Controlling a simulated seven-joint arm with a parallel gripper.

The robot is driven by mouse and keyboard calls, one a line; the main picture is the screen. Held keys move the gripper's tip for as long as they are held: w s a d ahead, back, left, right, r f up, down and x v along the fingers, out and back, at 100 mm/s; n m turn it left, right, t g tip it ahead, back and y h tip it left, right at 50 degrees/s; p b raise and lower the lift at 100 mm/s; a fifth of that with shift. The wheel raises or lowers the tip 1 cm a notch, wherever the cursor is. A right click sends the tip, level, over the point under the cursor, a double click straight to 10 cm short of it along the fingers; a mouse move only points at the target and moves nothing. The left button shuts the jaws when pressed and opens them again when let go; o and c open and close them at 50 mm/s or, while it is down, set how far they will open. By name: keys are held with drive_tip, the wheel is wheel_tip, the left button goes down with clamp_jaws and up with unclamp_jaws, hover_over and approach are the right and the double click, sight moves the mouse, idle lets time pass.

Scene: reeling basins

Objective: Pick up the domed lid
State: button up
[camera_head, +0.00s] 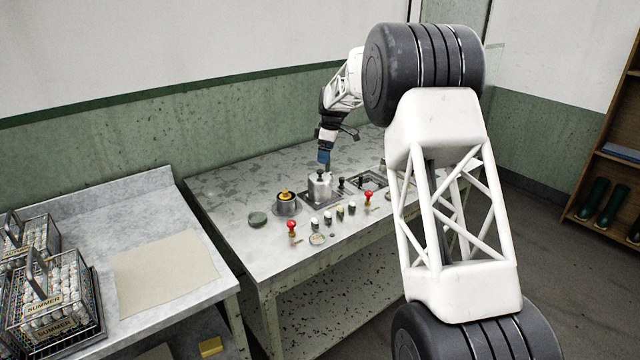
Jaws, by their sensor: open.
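A grey round piece with a yellow top (286,204) sits on the speckled work table and looks most like the domed lid. At this size I cannot make out its dome clearly. My gripper (324,163) points down, to the right of this piece and farther back. Its blue end is over or just behind a white block-like container (319,189). Whether it touches the container is not clear. The jaws are open, and I see nothing held between them.
A flat dark green disc (257,219), two red-topped pieces (292,229) and several small jars (327,217) stand near the table's front. A square frame (366,183) lies to the right. Wire baskets (45,300) and a tan sheet (165,272) are on the left bench.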

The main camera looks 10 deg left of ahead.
sight(320, 170)
drive_tip(key=shift+w+a+f, duration=0.45)
drive_tip(key=shift+a+f, duration=0.05)
drive_tip(key=shift+f, duration=0.05)
drive_tip(key=shift+f, duration=0.1)
drive_tip(key=shift+a+f, duration=0.2)
drive_tip(key=shift+f, duration=0.95)
drive_tip(key=shift+f, duration=0.15)
drive_tip(key=shift+s+a+f, duration=0.1)
drive_tip(key=shift+a+f, duration=0.1)
drive_tip(key=shift+f, duration=1.05)
drive_tip(key=shift+s+a+f, duration=0.1)
drive_tip(key=shift+a+f, duration=0.1)
drive_tip(key=shift+f, duration=1)
drive_tip(key=shift+c, duration=0.2)
